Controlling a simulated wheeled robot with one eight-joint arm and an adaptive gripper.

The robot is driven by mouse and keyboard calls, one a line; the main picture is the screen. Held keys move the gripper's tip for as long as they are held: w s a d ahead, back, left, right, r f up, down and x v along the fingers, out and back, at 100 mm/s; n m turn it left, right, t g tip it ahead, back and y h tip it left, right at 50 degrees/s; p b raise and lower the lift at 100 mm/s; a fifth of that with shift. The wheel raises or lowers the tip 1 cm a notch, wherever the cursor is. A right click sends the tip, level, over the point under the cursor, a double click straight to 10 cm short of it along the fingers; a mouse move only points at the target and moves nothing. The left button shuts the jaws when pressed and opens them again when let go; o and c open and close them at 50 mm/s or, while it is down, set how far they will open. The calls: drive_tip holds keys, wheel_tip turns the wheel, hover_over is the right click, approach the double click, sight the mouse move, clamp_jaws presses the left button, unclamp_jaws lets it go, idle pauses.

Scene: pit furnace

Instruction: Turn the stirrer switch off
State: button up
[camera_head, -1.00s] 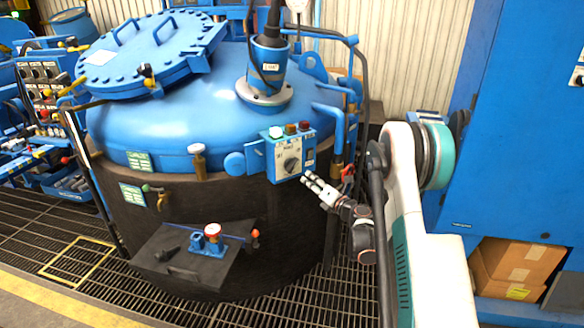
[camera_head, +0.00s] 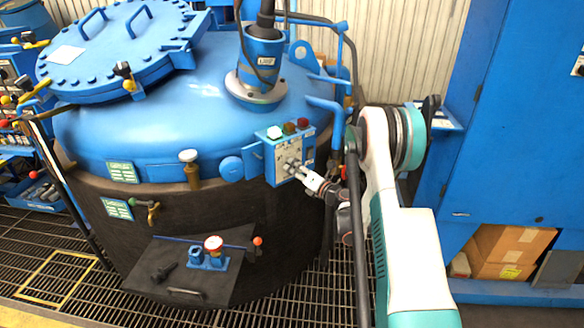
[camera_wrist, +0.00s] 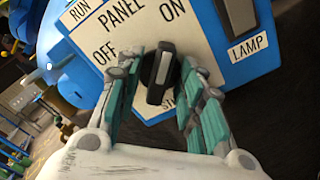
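The stirrer switch is a black rotary knob (camera_wrist: 161,76) with a white mark, on the white face of a blue control panel (camera_head: 284,154). In the wrist view the white mark points upward, leaning toward the ON label (camera_wrist: 174,9). The OFF label (camera_wrist: 104,52) is to its left, and a partly hidden label starting with "ST" is below. My gripper (camera_wrist: 161,88) is open, with one finger on each side of the knob. I cannot tell whether either finger touches it. In the head view my gripper (camera_head: 299,172) is at the panel's front and partly covers the knob.
A black lamp switch (camera_wrist: 237,15) stands right of the knob. Green, dark and red lamps top the panel. The panel is mounted on a large blue-lidded furnace (camera_head: 140,125). A tall blue cabinet (camera_head: 520,110) stands at the right. Grated floor (camera_head: 60,240) surrounds the furnace.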

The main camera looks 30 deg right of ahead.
clamp_jaws()
drive_tip(key=shift+n, duration=0.3)
drive_tip(key=n+b, duration=0.1)
drive_tip(key=n, duration=0.2)
drive_tip(key=shift+n+b, duration=0.3)
drive_tip(key=n, duration=0.4)
drive_tip(key=shift+a+n+b, duration=0.1)
drive_tip(key=shift+n+b, duration=0.2)
drive_tip(key=n, duration=0.4)
drive_tip(key=shift+a+n, duration=0.1)
drive_tip(key=shift+n, duration=2.4)
drive_tip(key=shift+s, duration=0.1)
